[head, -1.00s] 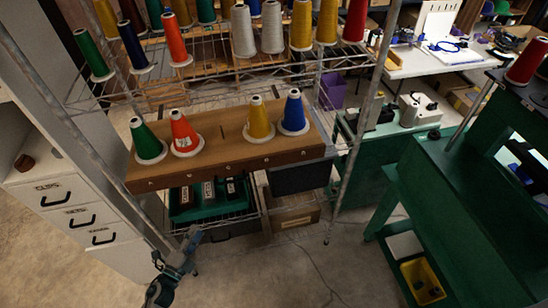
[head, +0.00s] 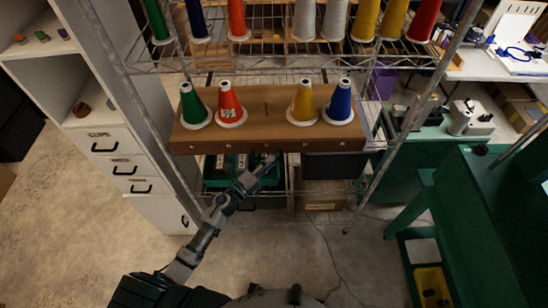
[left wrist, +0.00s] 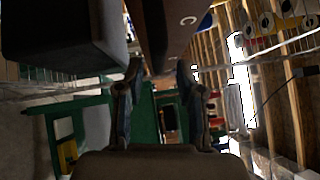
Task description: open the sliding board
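The sliding board (head: 267,125) is a brown wooden board on the wire rack. Green (head: 194,106), red (head: 230,104), yellow (head: 303,104) and blue (head: 339,104) thread cones stand upright on it. Small letters mark its front edge. My left gripper (head: 268,163) is just below that front edge in the head view. In the left wrist view, its two fingers (left wrist: 160,105) are spread with a gap between them, and the board (left wrist: 168,28) shows above, apparently not gripped. My right gripper is in neither view.
A dark bin (head: 334,165) hangs right of the gripper, and a green tray (head: 216,179) sits below the board. A white drawer cabinet (head: 120,148) is at left. A green machine stand (head: 490,200) is at right. Open floor lies in front.

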